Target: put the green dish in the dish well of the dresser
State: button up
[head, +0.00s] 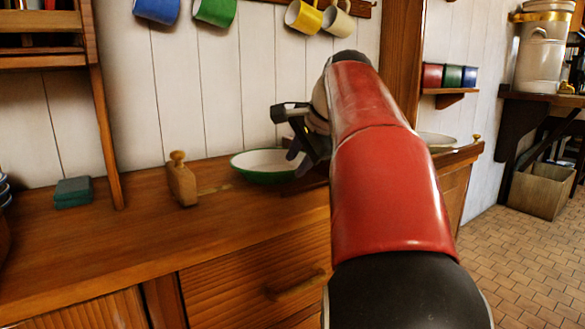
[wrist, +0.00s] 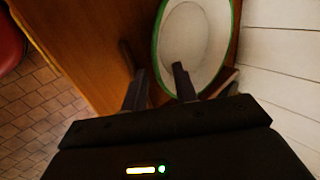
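The green dish (head: 262,176), white inside with a green rim, sits on the dresser top (head: 130,235) left of my arm. In the wrist view the dish (wrist: 197,45) lies just beyond my fingers. My gripper (head: 298,160) is at the dish's right side. In the wrist view my gripper (wrist: 160,72) has its fingers apart, with one fingertip over the dish's white inside and the other outside its rim. I cannot tell whether either finger touches it. The dish well cannot be made out; my red arm hides part of the dresser top.
A wooden block with a knob (head: 181,180) stands left of the dish. A green-blue block (head: 73,192) lies farther left. Mugs (head: 214,10) hang above. A pale dish (head: 436,139) shows right of my arm. The front left of the dresser top is clear.

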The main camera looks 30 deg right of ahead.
jog(key=p+v, duration=0.1)
jog(key=v, duration=0.6)
jog(key=shift+s+r, duration=0.2)
jog(key=shift+r, duration=0.05)
